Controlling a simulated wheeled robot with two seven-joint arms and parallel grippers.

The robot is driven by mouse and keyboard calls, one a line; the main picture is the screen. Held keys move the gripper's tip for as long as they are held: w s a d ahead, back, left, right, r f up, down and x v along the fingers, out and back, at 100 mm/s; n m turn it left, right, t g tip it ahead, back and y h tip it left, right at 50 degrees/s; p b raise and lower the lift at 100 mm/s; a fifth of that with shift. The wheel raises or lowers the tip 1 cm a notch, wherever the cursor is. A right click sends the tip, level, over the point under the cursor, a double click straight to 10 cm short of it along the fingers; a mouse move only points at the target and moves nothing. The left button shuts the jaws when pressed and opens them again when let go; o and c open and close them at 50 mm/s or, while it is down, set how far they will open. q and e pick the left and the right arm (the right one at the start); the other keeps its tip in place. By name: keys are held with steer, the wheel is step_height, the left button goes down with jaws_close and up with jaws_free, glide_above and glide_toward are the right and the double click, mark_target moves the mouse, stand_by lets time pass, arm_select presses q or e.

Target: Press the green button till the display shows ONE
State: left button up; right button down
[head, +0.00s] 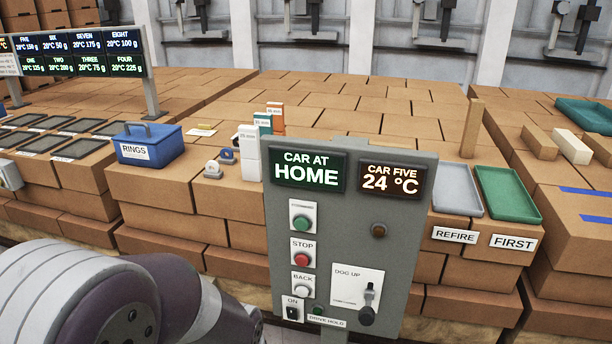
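A grey control panel (391,228) stands upright in the middle of the head view. The green button (302,222) is on its left side, above the red STOP button (302,259) and the white BACK button (302,290). The left display (309,171) at the top reads "CAR AT HOME". The right display (390,181) reads "CAR FIVE 24 °C". A purple and white link of my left arm fills the lower left, short of the panel. Neither gripper shows, and nothing is seen touching the green button.
Lower on the panel are an ON switch (292,309) and a DOG UP lever (368,300). Behind it, brick stacks carry a blue RINGS box (149,147), a grey tray (450,200) and a green tray (507,193). A sign board (82,54) lists numbered temperatures and weights.

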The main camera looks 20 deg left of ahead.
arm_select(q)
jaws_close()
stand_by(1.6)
